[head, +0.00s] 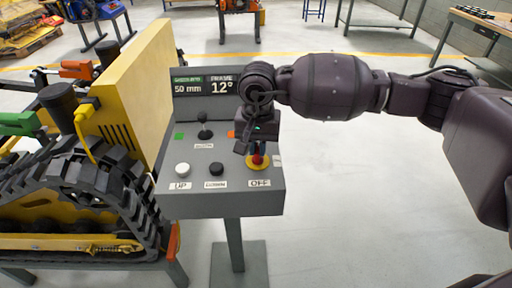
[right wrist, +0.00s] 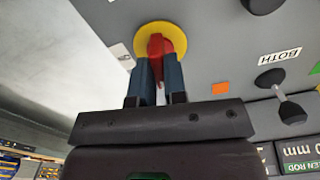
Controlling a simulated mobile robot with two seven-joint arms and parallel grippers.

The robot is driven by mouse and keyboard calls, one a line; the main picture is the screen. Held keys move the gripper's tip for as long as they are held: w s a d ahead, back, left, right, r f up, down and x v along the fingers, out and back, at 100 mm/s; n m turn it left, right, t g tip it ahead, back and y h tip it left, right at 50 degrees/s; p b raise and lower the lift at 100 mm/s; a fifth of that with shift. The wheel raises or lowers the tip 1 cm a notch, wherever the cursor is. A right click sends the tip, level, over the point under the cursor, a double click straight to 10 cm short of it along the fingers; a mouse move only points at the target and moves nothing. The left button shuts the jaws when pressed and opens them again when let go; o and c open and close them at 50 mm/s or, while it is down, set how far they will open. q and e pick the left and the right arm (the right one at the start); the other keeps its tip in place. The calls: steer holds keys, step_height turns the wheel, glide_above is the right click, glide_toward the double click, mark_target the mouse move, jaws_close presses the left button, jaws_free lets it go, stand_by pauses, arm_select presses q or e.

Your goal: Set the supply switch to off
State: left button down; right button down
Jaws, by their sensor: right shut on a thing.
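The supply switch (head: 257,160) is a red knob on a round yellow plate, on the right part of a grey control panel (head: 225,200), above a label reading OFF. In the right wrist view the red knob (right wrist: 157,46) stands in front of the yellow plate (right wrist: 172,33). My right gripper (head: 260,148) reaches down to the knob from above. In the right wrist view its two blue fingers (right wrist: 160,75) are shut on the knob, one on each side. Which way the switch is turned is hard to tell. My left gripper is not in view.
The panel also has a white button (head: 183,169), a black button (head: 217,169), a black lever (head: 204,131) and a display (head: 203,82) reading 50 mm and 12°. A tracked yellow machine (head: 75,190) stands close on the left.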

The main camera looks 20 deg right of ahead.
mark_target(258, 148)
steer(key=shift+n+b, duration=0.4)
steer(key=shift+n, duration=0.4)
steer(key=shift+r, duration=0.1)
steer(key=c, duration=1.2)
jaws_free()
steer(key=shift+o, duration=0.2)
step_height(258, 148, up, 11)
steer(key=shift+p, duration=0.45)
